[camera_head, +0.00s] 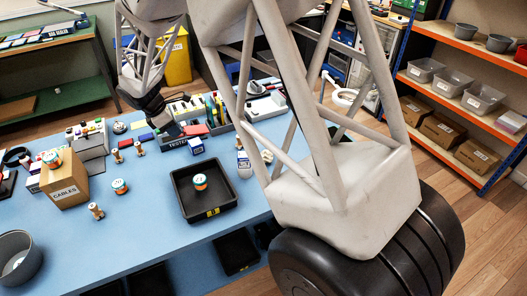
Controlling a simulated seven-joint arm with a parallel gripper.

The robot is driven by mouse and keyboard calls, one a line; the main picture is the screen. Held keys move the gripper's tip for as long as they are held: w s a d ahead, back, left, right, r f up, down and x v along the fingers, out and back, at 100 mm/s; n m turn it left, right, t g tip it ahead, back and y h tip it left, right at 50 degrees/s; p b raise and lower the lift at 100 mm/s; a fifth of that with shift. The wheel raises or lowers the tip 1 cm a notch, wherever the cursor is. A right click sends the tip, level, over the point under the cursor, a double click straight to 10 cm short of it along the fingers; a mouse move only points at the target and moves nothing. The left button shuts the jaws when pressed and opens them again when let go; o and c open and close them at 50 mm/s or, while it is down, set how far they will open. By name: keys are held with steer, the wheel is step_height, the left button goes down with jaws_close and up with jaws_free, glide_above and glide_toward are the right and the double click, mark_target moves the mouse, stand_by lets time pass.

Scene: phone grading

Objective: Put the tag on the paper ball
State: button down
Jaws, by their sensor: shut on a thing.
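My gripper (172,126) is a dark shape at the end of the arm in the upper left, low over the back of the blue table beside the TESTER box. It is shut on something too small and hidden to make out. A small pale, crumpled-looking thing (267,156), possibly the paper ball, lies at the table's right side, partly behind my arm and apart from my gripper. I cannot pick out the tag with certainty.
A black tray (226,192) with a spool (200,182) in it sits at the front right of the table. A cardboard CABLES box (66,190), several spools and small wooden figures stand left of it. A grey bin (17,262) stands front left. The front middle is fairly clear.

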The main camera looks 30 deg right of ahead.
steer(key=shift+y, duration=0.4)
steer(key=r, duration=0.8)
steer(key=shift+s+d+r, duration=0.3)
steer(key=shift+d, duration=0.05)
steer(key=shift+s+d+m+t+y, duration=4.25)
steer(key=shift+s+d+y, duration=1.45)
steer(key=shift+s+d, duration=7.15)
steer(key=shift+m, duration=0.25)
steer(key=shift+s+a+f, duration=0.2)
steer(key=shift+a+f, duration=0.05)
steer(key=shift+f, duration=0.6)
steer(key=shift+s+a+f, duration=0.2)
steer(key=shift+f, duration=0.6)
steer(key=shift+s+a+f, duration=0.2)
steer(key=shift+a+f, duration=0.05)
steer(key=shift+f, duration=0.6)
steer(key=shift+w, duration=0.1)
steer(key=w+d, duration=0.2)
steer(key=w, duration=0.5)
steer(key=w+d+f, duration=0.1)
steer(key=w+d, duration=0.2)
steer(key=w, duration=0.5)
steer(key=shift+f, duration=0.25)
steer(key=shift+f, duration=0.1)
